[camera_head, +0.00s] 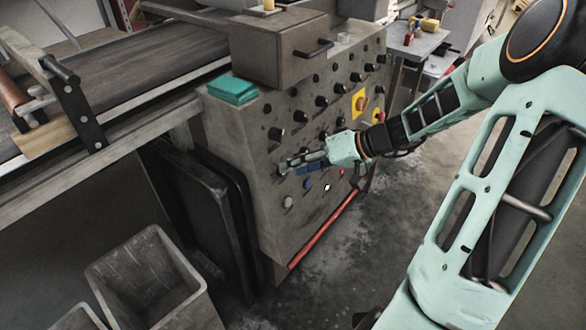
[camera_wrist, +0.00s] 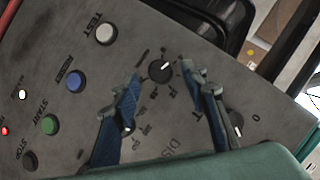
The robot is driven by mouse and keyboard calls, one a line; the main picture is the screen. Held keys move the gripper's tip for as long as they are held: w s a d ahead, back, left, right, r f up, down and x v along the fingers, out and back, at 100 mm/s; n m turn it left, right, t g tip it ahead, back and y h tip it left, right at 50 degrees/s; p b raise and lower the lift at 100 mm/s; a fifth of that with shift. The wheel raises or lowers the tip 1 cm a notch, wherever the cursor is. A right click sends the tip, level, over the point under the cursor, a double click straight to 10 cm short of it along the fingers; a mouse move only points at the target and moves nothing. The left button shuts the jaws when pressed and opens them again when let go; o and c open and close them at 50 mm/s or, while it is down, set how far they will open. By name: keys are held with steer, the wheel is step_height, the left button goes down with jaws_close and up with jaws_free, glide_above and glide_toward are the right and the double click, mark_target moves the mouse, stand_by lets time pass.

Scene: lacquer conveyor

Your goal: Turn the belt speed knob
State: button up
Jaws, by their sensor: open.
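The grey control panel (camera_head: 250,180) fills the front of the machine and carries several black knobs and coloured buttons. In the wrist view a black round knob (camera_wrist: 161,70) with a white pointer mark sits between my fingertips, with scale marks around it. My gripper (camera_wrist: 160,76) is open, its blue fingers on either side of this knob; I cannot tell whether they touch it. In the head view my gripper (camera_head: 287,166) is at the panel's lower left part. Another dark knob (camera_wrist: 237,124) shows beside the right finger. Labels are partly hidden, and I cannot read which knob is belt speed.
White TEST (camera_wrist: 106,34), blue RESET (camera_wrist: 75,81), green START (camera_wrist: 49,124) and dark STOP (camera_wrist: 30,160) buttons lie left of my fingers. A conveyor belt (camera_head: 125,68) is at left, a grey bin (camera_head: 150,280) below. Open floor lies right of the panel.

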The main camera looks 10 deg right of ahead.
steer(key=v, duration=1)
steer(key=shift+s+r, duration=0.15)
steer(key=shift+r, duration=0.05)
